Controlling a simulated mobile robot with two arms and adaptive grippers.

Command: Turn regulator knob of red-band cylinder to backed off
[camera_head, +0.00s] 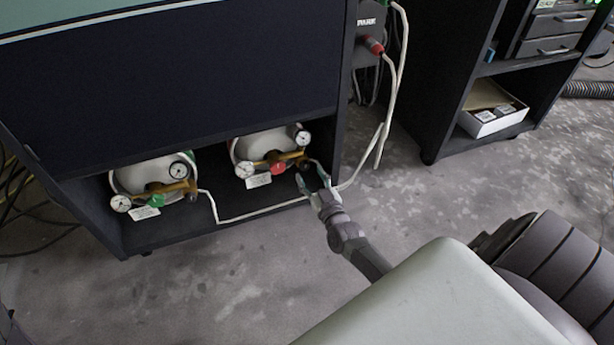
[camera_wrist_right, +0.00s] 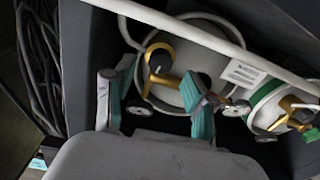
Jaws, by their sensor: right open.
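The white cylinder with the red handwheel (camera_head: 278,168) lies in the low shelf, right of the other cylinder. The cylinder body (camera_head: 262,146) also shows in the right wrist view (camera_wrist_right: 205,45); I cannot make out a red band. Its brass regulator (camera_head: 290,156) carries gauges and a dark knob, clearest in the right wrist view (camera_wrist_right: 160,60). My right gripper (camera_head: 312,177) is open just in front of the regulator's right end. In the right wrist view, its teal-padded fingers (camera_wrist_right: 152,88) spread below the knob, apart from it. The right finger hides part of the regulator. My left gripper is not in view.
A second cylinder (camera_head: 150,173) with a green handwheel (camera_head: 155,201) lies to the left. A white hose (camera_head: 262,212) runs along the shelf front and up the right side, crossing above the knob in the wrist view. Bare floor (camera_head: 230,285) lies in front.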

